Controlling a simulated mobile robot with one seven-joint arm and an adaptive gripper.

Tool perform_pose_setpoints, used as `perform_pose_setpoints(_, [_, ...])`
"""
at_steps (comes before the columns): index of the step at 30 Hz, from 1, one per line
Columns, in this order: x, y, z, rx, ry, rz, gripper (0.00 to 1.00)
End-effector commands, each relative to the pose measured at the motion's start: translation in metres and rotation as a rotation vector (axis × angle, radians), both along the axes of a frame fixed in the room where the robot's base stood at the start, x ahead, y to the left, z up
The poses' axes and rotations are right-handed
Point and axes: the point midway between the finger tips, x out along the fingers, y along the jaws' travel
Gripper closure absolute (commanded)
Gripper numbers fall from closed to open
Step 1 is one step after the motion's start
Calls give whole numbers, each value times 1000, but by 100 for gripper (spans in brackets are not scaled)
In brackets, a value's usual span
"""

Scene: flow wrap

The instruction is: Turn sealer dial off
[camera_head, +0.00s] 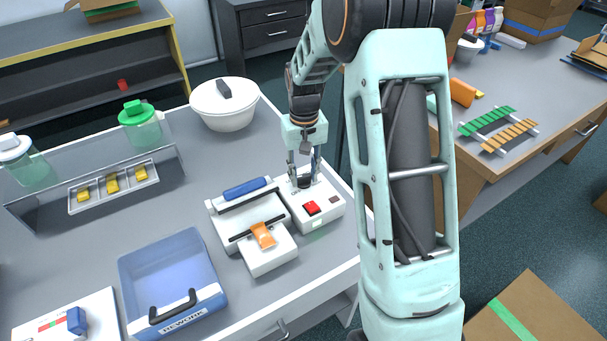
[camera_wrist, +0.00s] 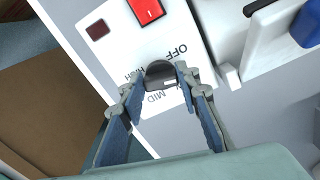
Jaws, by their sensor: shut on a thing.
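The sealer control box (camera_head: 328,210) is white and stands on the grey table, with a red switch (camera_head: 312,208) on top. The red switch also shows in the wrist view (camera_wrist: 147,9). My gripper (camera_head: 304,179) reaches down to the back of the box. In the wrist view its fingers lie on both sides of the black dial (camera_wrist: 159,72), shut on it. A small white mark shows on the dial near the MID side. OFF, HIGH and MID labels are printed around it; some of the ring of labels is hidden by the dial and fingers.
The sealer body (camera_head: 266,254) with an orange handle and blue roll is left of the box. A blue REWORK bin (camera_head: 165,255) stands farther left. The box is near the table's right edge.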

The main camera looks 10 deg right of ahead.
Motion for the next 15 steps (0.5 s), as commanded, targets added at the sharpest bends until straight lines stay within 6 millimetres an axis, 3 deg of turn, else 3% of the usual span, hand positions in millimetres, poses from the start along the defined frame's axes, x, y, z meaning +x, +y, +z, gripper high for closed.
perform_pose_setpoints(15, [1,-3,1,0,-1,475,94])
